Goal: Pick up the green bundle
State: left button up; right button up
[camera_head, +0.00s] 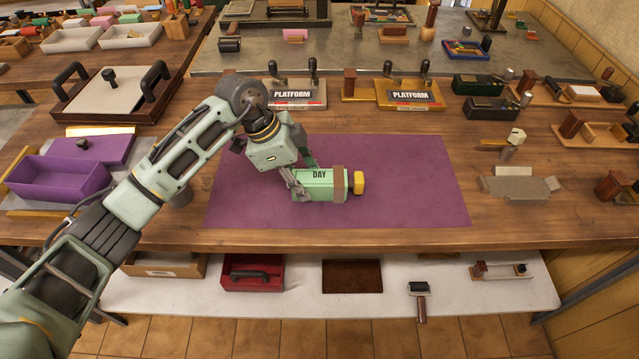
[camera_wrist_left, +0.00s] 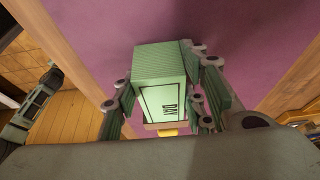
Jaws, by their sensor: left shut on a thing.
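The green bundle (camera_head: 320,186) is a light green block marked "DAY", with a brown band and a yellow piece at its right end. It is at the middle of the purple mat (camera_head: 420,190) in the head view. My left gripper (camera_head: 296,182) is shut on the bundle's left part. In the left wrist view the bundle (camera_wrist_left: 160,80) sits between the fingers of my left gripper (camera_wrist_left: 160,95), with its "DAY" label showing. I cannot tell whether the bundle touches the mat. My right gripper is not in view.
Two "PLATFORM" stands (camera_head: 296,94) (camera_head: 408,95) are behind the mat. A purple box (camera_head: 60,178) is on the left, with a white board with black handles (camera_head: 112,92) behind it. The right part of the mat is clear. A lower shelf (camera_head: 190,300) holds a red box (camera_head: 252,272).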

aim_at(307, 177)
pick_arm(q)
grip_shut()
jog(key=shift+r, duration=0.1)
jog(key=shift+w+r, duration=0.1)
jog(key=shift+r, duration=0.35)
notch_tip(307, 177, up, 3)
jog(key=shift+f+b, duration=0.15)
jog(key=shift+b, duration=0.45)
jog(key=s+d+r+b, duration=0.2)
jog(key=s+d+r, duration=0.3)
jog(key=d, duration=0.5)
notch_tip(307, 177, up, 2)
jog(key=shift+s+d+r, duration=0.15)
jog(key=shift+s+d, duration=0.05)
jog(key=shift+s, duration=0.05)
jog(key=shift+w+a+f+b, duration=0.9)
jog(key=shift+a+f, duration=0.7)
jog(key=shift+a, duration=0.15)
jog(key=shift+w+a+f+b, duration=0.75)
jog(key=shift+w+a+f, duration=0.15)
jog(key=shift+a+f, duration=0.8)
jog(key=shift+w+a+f+b, duration=0.9)
jog(key=shift+a+f, duration=0.6)
jog(key=shift+a, duration=0.3)
jog(key=shift+f, duration=0.2)
